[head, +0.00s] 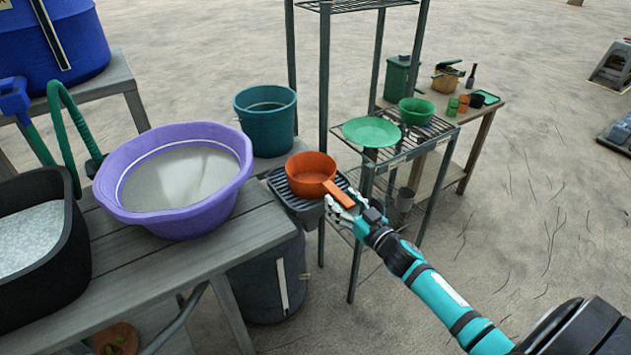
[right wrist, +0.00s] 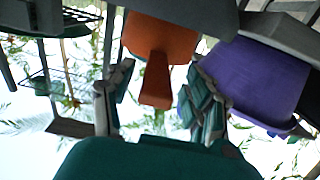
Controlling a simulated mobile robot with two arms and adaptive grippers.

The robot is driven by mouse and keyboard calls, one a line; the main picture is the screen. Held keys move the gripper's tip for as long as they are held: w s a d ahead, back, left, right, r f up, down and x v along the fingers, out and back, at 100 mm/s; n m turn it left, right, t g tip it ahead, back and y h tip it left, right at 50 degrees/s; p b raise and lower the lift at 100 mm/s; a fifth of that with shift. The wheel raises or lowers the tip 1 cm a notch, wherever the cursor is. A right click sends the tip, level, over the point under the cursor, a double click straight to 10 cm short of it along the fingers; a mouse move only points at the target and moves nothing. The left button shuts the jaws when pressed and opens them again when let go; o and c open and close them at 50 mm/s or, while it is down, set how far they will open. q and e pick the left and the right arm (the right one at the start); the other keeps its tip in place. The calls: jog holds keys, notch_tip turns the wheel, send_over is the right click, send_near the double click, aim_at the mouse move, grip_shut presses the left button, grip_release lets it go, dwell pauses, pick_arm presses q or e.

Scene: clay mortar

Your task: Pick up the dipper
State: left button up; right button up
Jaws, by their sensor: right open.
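The dipper is an orange-red round pan (head: 311,171) with a flat handle pointing toward the lower right. It sits on a dark slatted rack (head: 283,190) at the end of the wooden table. My right gripper (head: 345,205) is at the handle's end in the head view. In the right wrist view the dipper (right wrist: 158,42) is at the top centre, its handle hanging down between the two spread fingers of my right gripper (right wrist: 160,105). There is a gap on each side of the handle. My left gripper is not in view.
A purple basin (head: 125,205) of greyish liquid stands left on the wooden table (head: 190,262). A teal bucket (head: 266,115) is behind the dipper. A wire shelf (head: 440,130) with a green plate (head: 371,132) and green bowl (head: 416,111) stands close to the right.

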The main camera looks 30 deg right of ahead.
aim_at(325, 183)
jog(key=w, duration=0.4)
jog(key=shift+f, duration=0.15)
grip_shut()
